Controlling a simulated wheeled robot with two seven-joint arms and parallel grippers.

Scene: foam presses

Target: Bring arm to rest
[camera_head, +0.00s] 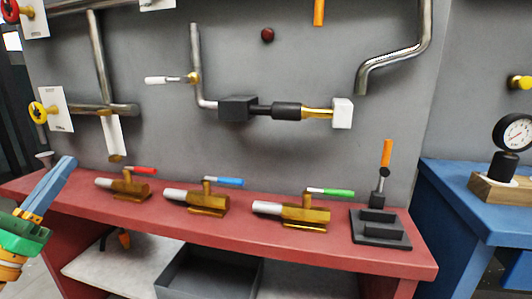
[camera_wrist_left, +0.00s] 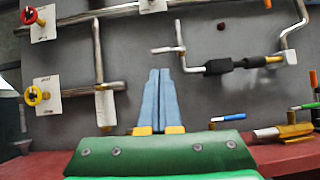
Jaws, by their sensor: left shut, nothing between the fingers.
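My left gripper (camera_head: 47,188) is at the left edge in the head view, with blue fingers and a green body. In the left wrist view its two blue fingers (camera_wrist_left: 158,75) are closed together, with nothing between them. They point toward the grey wall, and the fingertips look clear of any object. The red bench (camera_head: 230,235) lies to the right of and below the gripper in the head view. My right gripper is in neither view.
Brass valves with a red handle (camera_head: 140,170), a blue handle (camera_head: 229,182) and a green handle (camera_head: 337,192) stand on the bench. A black press with an orange handle (camera_head: 386,153) stands at its right end. Pipes and a yellow wheel (camera_head: 37,112) are on the wall. A blue table (camera_head: 460,220) stands right.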

